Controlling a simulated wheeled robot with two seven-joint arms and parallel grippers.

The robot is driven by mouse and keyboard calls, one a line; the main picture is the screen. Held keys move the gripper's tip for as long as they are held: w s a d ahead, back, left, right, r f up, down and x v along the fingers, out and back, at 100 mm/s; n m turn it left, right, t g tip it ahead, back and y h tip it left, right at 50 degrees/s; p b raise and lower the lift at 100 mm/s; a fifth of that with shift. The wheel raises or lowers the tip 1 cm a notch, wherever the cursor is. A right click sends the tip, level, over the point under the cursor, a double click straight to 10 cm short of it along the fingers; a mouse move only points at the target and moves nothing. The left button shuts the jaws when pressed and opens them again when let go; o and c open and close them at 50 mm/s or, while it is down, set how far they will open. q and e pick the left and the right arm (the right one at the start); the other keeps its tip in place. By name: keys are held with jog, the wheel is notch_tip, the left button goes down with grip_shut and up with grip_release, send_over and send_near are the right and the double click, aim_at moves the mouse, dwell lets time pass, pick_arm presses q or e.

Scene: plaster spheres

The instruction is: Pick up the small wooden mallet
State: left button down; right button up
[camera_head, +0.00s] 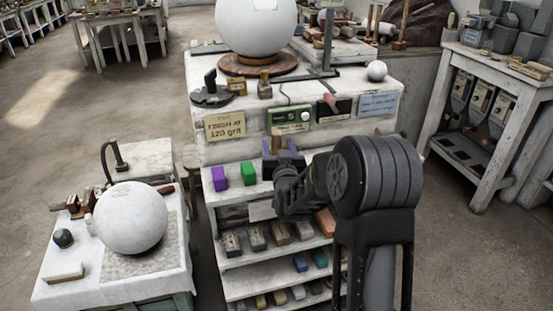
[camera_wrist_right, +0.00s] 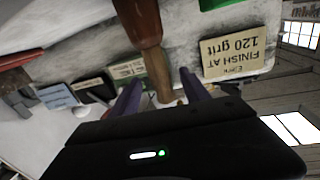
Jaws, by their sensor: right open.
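The small wooden mallet (camera_wrist_right: 138,20) shows in the right wrist view, with a reddish-brown head at the top and a paler handle running down between my fingers. In the head view only a small brown part of it (camera_head: 277,143) shows above my gripper. My right gripper (camera_head: 283,158) reaches over the upper shelf of the white stand. In the wrist view its two fingers (camera_wrist_right: 160,78) are apart, one on each side of the handle, with gaps visible. I cannot tell how deep the handle sits between them. My left gripper is out of view.
A purple block (camera_head: 219,178) and a green block (camera_head: 248,172) stand left of my right gripper on the shelf. A "finish at 120 grit" sign (camera_head: 225,127) and a green box (camera_head: 289,119) are just above. A large plaster sphere (camera_head: 131,218) stands on the left table.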

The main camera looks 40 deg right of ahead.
jog(key=x, duration=0.1)
jog(key=p+x, duration=0.1)
jog(key=x, duration=0.2)
jog(key=shift+w+d+f, duration=0.15)
jog(key=shift+w+f, duration=0.15)
jog(key=shift+w, duration=0.1)
jog(key=shift+r, duration=0.1)
grip_shut()
dwell(0.5)
